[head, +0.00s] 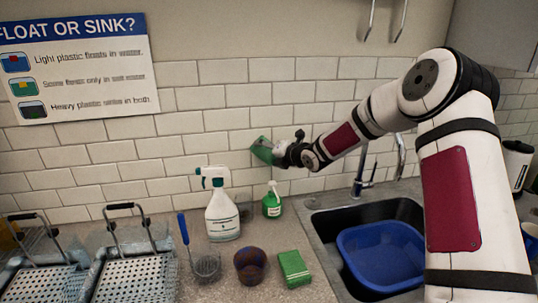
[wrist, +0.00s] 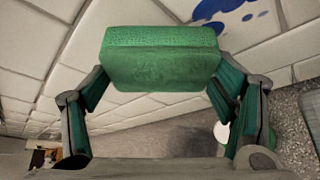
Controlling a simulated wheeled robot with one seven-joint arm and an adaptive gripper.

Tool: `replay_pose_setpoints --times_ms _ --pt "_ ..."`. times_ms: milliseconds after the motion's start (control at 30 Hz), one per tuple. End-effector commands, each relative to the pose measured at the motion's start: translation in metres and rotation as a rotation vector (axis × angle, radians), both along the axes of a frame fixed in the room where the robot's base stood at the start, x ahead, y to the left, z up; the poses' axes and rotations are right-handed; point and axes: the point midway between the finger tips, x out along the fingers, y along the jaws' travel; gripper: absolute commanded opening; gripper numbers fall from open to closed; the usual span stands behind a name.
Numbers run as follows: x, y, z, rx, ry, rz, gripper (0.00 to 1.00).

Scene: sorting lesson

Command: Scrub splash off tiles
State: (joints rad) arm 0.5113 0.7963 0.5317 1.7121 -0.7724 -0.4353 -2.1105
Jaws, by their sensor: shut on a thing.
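My gripper (head: 284,152) is at the tiled wall and shut on a green sponge (head: 262,151). In the wrist view the fingers of my gripper (wrist: 158,85) are on either side of the sponge (wrist: 160,58), whose broad face shows. A blue splash (wrist: 228,10) marks the tiles (wrist: 135,22) just beyond the sponge's upper right edge, with a smaller blue spot beside it. The splash does not show in the head view. Whether the sponge touches the wall I cannot tell.
On the counter stand a large white spray bottle (head: 222,216), a small green bottle (head: 272,203), a blue-handled brush (head: 184,229), a dark round object (head: 250,266) and a green block (head: 294,268). Wire baskets (head: 130,275) are left; the sink with a blue basin (head: 385,252) is right.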

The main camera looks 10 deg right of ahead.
Motion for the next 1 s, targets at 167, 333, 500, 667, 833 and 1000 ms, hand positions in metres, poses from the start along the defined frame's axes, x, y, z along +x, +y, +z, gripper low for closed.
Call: replay_pose_setpoints --times_ms 167,333,500,667,833,1000 --pt "0.004 0.0 0.0 0.0 0.0 0.0 0.56" --pt "0.006 0.0 0.0 -0.001 0.0 0.0 0.56" --pt "0.009 0.0 0.0 -0.001 -0.001 0.0 0.56" --pt "0.012 0.0 0.0 0.0 -0.001 -0.001 0.56" --pt "0.014 0.0 0.0 0.0 -0.001 0.0 0.56" --pt "0.017 0.0 0.0 0.0 -0.001 0.001 0.56"
